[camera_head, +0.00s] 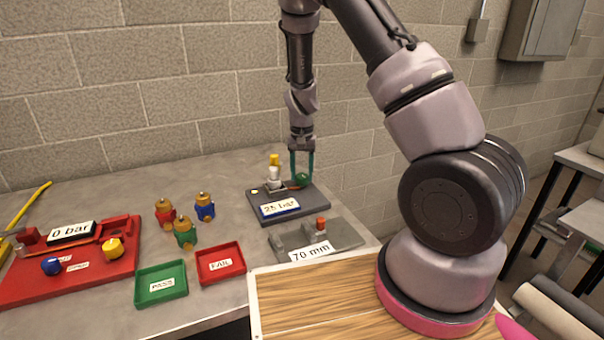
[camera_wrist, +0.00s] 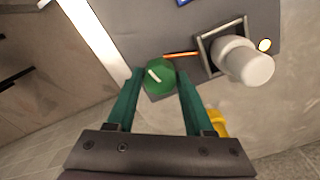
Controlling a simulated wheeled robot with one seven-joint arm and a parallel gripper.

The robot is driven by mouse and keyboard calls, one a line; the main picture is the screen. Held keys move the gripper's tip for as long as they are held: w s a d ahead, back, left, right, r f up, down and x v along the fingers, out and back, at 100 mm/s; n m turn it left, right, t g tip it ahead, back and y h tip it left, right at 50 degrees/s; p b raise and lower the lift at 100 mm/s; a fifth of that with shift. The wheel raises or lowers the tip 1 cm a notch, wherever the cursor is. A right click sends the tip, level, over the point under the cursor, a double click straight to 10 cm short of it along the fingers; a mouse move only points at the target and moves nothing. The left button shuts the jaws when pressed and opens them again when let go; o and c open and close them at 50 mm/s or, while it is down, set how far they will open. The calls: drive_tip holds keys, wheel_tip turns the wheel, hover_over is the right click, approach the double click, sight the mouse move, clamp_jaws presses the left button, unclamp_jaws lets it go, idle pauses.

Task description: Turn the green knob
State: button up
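The green knob (camera_head: 302,178) sits on the dark grey test panel (camera_head: 312,203), near its back right corner. In the wrist view the knob (camera_wrist: 159,76) is round, with a pale mark on top. My gripper (camera_head: 302,165) points down over the knob. Whether the fingertips are down at the knob's height is hard to tell.
Beside the knob stand a white cylinder (camera_wrist: 248,66) in a square frame and a yellow part (camera_head: 274,160). A "25 bar" display (camera_head: 281,207) is on the panel. A grey "70 mm" fixture (camera_head: 335,238) lies in front. Green (camera_head: 143,299) and red (camera_head: 204,276) trays stand left.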

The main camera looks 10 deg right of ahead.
drive_tip(key=o, duration=0.3)
drive_tip(key=shift+r, duration=0.15)
wheel_tip(320, 180, up, 11)
drive_tip(key=shift+f, duration=0.2)
wheel_tip(320, 180, up, 19)
drive_tip(key=t+y, duration=0.3)
hover_over(302, 176)
drive_tip(key=s+d, duration=0.4)
drive_tip(key=s, duration=0.6)
drive_tip(key=s+d+r+t+h, duration=0.1)
drive_tip(key=s+r+t, duration=0.3)
drive_tip(key=s, duration=1)
wheel_tip(302, 176, up, 3)
drive_tip(key=shift+s+d+r, duration=0.2)
drive_tip(key=shift+s+d, duration=0.15)
drive_tip(key=shift+d, duration=0.15)
